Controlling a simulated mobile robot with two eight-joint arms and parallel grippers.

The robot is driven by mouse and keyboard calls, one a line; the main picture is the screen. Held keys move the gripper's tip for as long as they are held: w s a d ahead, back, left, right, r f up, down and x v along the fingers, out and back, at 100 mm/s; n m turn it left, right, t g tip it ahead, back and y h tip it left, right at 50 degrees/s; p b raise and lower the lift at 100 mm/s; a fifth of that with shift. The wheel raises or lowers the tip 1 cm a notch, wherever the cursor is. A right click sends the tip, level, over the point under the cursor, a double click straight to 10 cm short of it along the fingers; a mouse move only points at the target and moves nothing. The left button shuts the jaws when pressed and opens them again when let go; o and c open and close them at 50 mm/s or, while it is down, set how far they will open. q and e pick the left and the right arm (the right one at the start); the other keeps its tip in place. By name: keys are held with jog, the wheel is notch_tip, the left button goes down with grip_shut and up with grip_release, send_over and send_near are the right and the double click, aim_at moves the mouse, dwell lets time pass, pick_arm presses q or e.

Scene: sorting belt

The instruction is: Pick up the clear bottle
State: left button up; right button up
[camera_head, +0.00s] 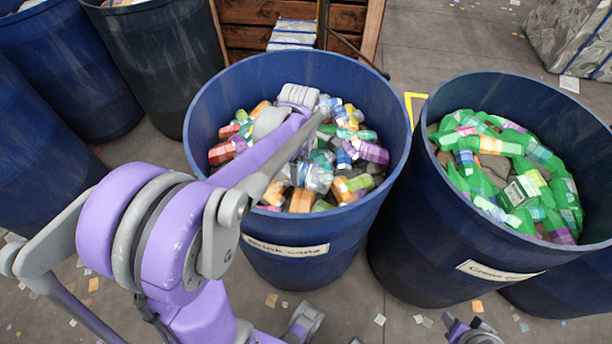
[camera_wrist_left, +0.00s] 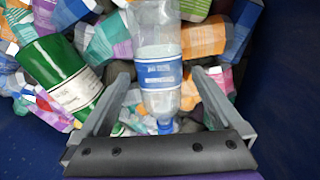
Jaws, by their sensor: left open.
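The clear bottle (camera_wrist_left: 160,70) has a blue and white label and a blue cap. It lies on the pile in the blue drink cans barrel (camera_head: 398,160). In the left wrist view its capped end points toward my left gripper (camera_wrist_left: 160,78), whose two fingers are open, one on each side of the bottle with gaps. In the head view my left arm reaches over the barrel, and a clear bottle (camera_head: 314,179) shows beside the forearm; the fingertips are hard to make out there. Only a small part of my right arm shows at the bottom edge.
A green can or bottle (camera_wrist_left: 60,72) with a white label lies close to the left finger in the wrist view. Several coloured cans crowd around. A second blue barrel (camera_head: 420,235) with green items stands at the right. More barrels stand at the left.

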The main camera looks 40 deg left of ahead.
pick_arm(q)
notch_tip(320, 180, down, 5)
jog(key=shift+r, duration=0.1)
jog(key=c, duration=1.2)
